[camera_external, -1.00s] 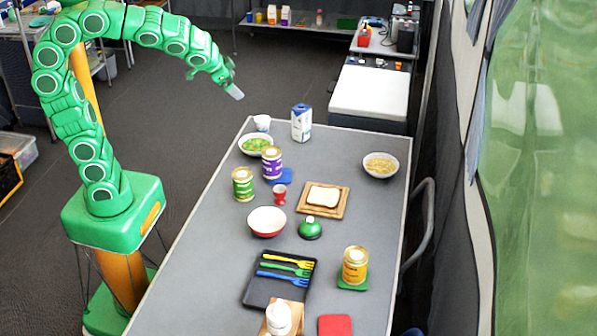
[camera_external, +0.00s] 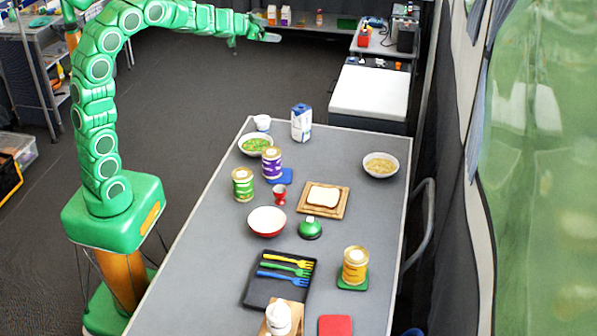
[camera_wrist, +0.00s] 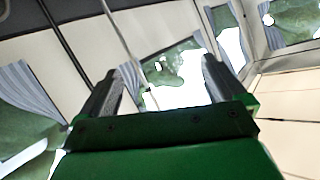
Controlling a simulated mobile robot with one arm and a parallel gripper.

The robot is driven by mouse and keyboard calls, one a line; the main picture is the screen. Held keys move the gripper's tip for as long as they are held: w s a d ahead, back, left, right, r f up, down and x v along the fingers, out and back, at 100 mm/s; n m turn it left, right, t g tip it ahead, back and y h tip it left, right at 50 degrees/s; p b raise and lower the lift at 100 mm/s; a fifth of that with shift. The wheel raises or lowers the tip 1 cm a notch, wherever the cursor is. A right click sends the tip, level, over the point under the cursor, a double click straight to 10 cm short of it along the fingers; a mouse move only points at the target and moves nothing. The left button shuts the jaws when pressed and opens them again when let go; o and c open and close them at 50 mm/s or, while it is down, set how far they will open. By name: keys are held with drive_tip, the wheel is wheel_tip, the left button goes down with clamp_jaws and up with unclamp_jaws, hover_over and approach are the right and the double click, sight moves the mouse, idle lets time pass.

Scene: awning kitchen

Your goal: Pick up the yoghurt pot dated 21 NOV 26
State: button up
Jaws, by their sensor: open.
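No date can be read on anything in view, so I cannot tell which thing is the yoghurt pot dated 21 NOV 26. A small white pot or cup (camera_external: 262,122) stands at the table's far left corner, next to a blue and white carton (camera_external: 301,123). My gripper (camera_external: 271,37) is raised beyond the far end of the table, well away from it and pointing right. In the wrist view my gripper (camera_wrist: 165,78) is open, with two fingers apart and nothing between them.
The grey table (camera_external: 205,250) holds a green-food bowl (camera_external: 256,145), purple tin (camera_external: 271,163), green tin (camera_external: 243,184), red egg cup (camera_external: 280,194), bread board (camera_external: 336,211) and orange tin (camera_external: 355,266). A back shelf (camera_external: 325,30) carries small containers.

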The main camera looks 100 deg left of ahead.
drive_tip(key=s+a+f+t+h, duration=0.1)
drive_tip(key=s+a+f+t, duration=0.1)
drive_tip(key=s+a+f, duration=0.35)
drive_tip(key=m+t+h, duration=0.1)
drive_tip(key=t+h, duration=0.1)
drive_tip(key=h, duration=0.1)
hover_over(257, 119)
drive_tip(key=s+d, duration=0.3)
drive_tip(key=s, duration=0.1)
wheel_tip(257, 119, down, 5)
drive_tip(key=shift+h, duration=0.4)
wheel_tip(257, 119, down, 35)
drive_tip(key=shift+a+r, duration=0.1)
drive_tip(key=shift+a, duration=0.05)
drive_tip(key=shift+f+x, duration=0.1)
drive_tip(key=shift+x, duration=1.85)
drive_tip(key=shift+f+x, duration=0.15)
drive_tip(key=shift+x, duration=1.8)
drive_tip(key=shift+s+a, duration=0.15)
drive_tip(key=c, duration=1.1)
